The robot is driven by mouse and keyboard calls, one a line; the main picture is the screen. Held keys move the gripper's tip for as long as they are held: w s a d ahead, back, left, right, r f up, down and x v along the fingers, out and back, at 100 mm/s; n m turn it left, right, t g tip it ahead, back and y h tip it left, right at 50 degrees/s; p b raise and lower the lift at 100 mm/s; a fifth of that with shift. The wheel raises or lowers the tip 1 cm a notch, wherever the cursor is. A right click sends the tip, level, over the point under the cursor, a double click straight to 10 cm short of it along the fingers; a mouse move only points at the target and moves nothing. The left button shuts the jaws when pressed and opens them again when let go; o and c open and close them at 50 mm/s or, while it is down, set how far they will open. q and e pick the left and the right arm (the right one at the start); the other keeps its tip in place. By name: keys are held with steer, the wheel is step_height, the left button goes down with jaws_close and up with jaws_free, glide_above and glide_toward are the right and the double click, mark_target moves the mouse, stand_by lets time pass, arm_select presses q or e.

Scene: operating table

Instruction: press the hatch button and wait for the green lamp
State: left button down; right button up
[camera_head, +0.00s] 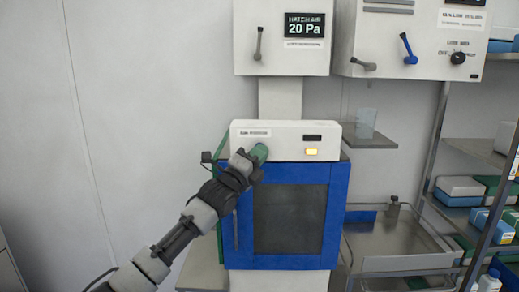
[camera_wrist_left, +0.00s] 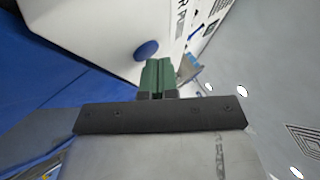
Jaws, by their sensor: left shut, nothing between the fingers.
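The hatch has a blue-framed door (camera_head: 334,215) with a dark window, and it looks closed. Above it is a white control panel (camera_head: 290,132) with a small dark display and a lit amber-yellow lamp (camera_head: 311,152); no green light shows. My left gripper (camera_head: 260,152) is shut and empty, its green fingertips in front of the panel's left part. In the left wrist view, a round blue button (camera_wrist_left: 147,50) sits on the white panel just beyond the fingertips (camera_wrist_left: 158,75). I cannot tell whether they touch. The button is hidden in the head view. My right gripper is not in view.
A white box with a "20 Pa" display (camera_head: 305,28) hangs above the panel. Another wall box (camera_head: 420,40) with levers is at upper right. A steel bench (camera_head: 395,245) and a rack with boxes (camera_head: 462,188) stand to the right. The wall at left is bare.

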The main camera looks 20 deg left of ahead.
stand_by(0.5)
arm_select(q)
steer(key=shift+s+d, duration=0.2)
steer(key=shift+s, duration=0.5)
steer(key=s, duration=0.2)
steer(key=s+d, duration=0.1)
steer(key=s, duration=0.1)
steer(key=shift+s+d, duration=0.2)
steer(key=shift+s, duration=0.2)
